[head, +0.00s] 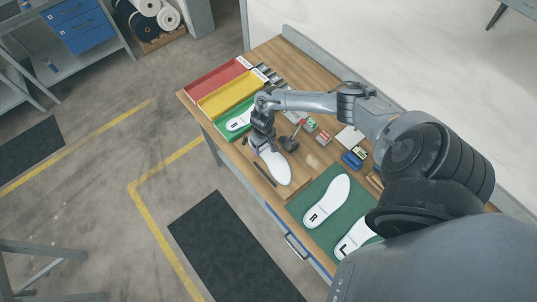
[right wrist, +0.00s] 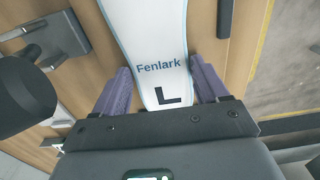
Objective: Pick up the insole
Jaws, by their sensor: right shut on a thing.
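My right gripper (head: 262,148) is over the workbench, in front of the green tray. It is shut on a white insole (head: 275,170); whether the insole touches the bench I cannot tell. In the right wrist view the purple fingers close on the insole (right wrist: 155,35) from both sides, near the end printed "Fenlark" and "L". Another white insole (head: 239,119) lies in the green tray (head: 223,131). Two more insoles, one marked R (head: 329,200) and one marked L (head: 356,238), lie on a green mat (head: 299,203). My left gripper is not in view.
A yellow tray (head: 225,98) and a red tray (head: 212,80) stand behind the green one. A hammer-like tool (head: 290,141) lies right of my gripper. Small boxes (head: 352,158) stand toward the bench's back right. A thin dark strip (head: 264,174) lies near the front edge.

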